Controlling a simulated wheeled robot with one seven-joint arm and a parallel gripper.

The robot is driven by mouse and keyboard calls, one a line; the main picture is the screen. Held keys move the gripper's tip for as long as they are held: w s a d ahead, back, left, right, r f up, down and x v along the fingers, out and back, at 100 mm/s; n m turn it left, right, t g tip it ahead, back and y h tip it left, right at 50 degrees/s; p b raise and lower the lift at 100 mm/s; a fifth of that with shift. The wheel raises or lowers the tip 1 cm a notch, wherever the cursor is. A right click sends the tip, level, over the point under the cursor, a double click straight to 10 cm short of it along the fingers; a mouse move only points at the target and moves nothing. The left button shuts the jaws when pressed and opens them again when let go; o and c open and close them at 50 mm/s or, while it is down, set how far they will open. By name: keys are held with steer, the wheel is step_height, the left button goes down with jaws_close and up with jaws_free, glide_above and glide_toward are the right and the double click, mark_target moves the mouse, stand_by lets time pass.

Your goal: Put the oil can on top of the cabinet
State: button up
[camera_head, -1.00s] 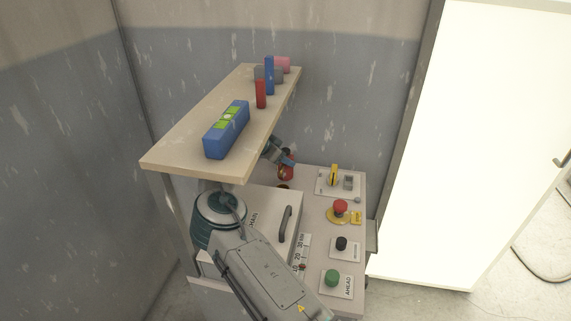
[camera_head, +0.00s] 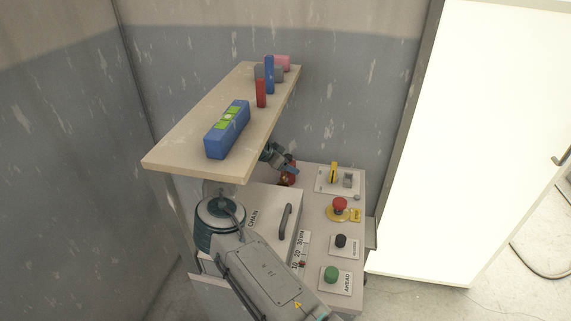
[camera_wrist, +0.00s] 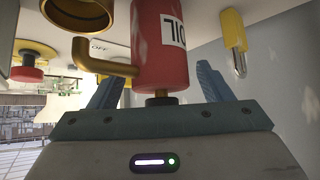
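The red oil can (camera_wrist: 160,45) has a white label, whose letters appear upside down in the wrist view, and a brass neck. It also shows in the head view (camera_head: 292,168), small and partly hidden by my gripper. My gripper (camera_wrist: 160,88) is open, with one blue finger on each side of the can's neck end and visible gaps to both. A bent brass pipe (camera_wrist: 105,66) runs beside the can, near the left finger. The pale cabinet (camera_head: 262,207), marked CHAIN, has a dark handle; my arm and the shelf hide part of it.
A wooden shelf (camera_head: 190,135) overhangs the cabinet, holding a blue box (camera_head: 213,142) and several small blocks. The panel at right carries a yellow switch (camera_head: 334,172), a red button (camera_head: 340,204) and other buttons. A brass cup-like ring (camera_wrist: 80,35) is close to the can.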

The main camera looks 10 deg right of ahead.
steer(key=shift+r, duration=0.1)
steer(key=b+v, duration=0.1)
steer(key=v, duration=0.6)
steer(key=shift+r+b, duration=0.15)
steer(key=shift+b, duration=0.15)
steer(key=shift+a, duration=0.1)
